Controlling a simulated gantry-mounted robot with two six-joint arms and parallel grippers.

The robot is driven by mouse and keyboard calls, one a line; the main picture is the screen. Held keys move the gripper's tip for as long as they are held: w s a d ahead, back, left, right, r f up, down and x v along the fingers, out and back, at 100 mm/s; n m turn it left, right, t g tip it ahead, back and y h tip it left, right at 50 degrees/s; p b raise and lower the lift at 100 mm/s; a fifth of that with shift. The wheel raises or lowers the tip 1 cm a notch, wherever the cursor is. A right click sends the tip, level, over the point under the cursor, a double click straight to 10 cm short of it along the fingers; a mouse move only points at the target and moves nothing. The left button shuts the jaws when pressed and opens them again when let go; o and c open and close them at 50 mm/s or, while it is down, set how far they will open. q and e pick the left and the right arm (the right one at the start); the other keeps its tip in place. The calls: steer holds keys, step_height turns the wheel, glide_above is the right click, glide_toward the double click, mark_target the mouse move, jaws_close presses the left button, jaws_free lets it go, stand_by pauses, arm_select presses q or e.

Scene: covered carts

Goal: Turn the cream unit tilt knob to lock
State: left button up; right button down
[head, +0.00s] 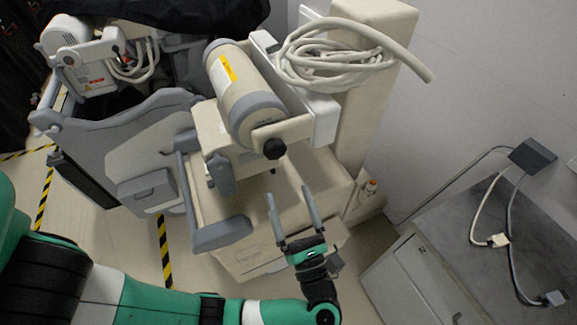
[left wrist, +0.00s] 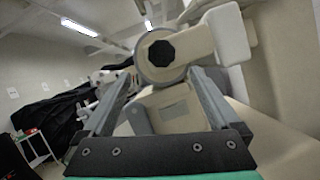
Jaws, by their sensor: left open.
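The cream unit (head: 330,170) stands in the middle of the head view, with a cream and grey cylinder (head: 240,95) tilted on top. A black tilt knob (head: 274,148) sits at the near end of the cylinder's arm. In the left wrist view the knob (left wrist: 161,53) is a dark many-sided disc ahead of the fingers. My left gripper (head: 290,192) is open and empty, its fingertips below and a little apart from the knob in the head view. In the left wrist view its two fingers (left wrist: 160,85) lie on either side, below the knob. My right gripper is not in view.
A coiled pale hose (head: 330,55) hangs at the unit's upper right. A grey handle (head: 222,234) juts out on the near left. Another cart with grey panels (head: 135,135) stands left. A grey-topped cabinet (head: 490,235) with cables is at right.

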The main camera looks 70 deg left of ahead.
mark_target(278, 152)
arm_select(q)
steer(key=p+x, duration=0.1)
steer(key=x, duration=0.6)
steer(key=p+x, duration=0.1)
steer(key=x, duration=0.3)
steer(key=shift+w+a+r+p, duration=0.2)
steer(key=shift+r+p, duration=0.1)
steer(key=shift+r, duration=0.1)
steer(key=shift+c, duration=0.2)
steer(key=c, duration=1.3)
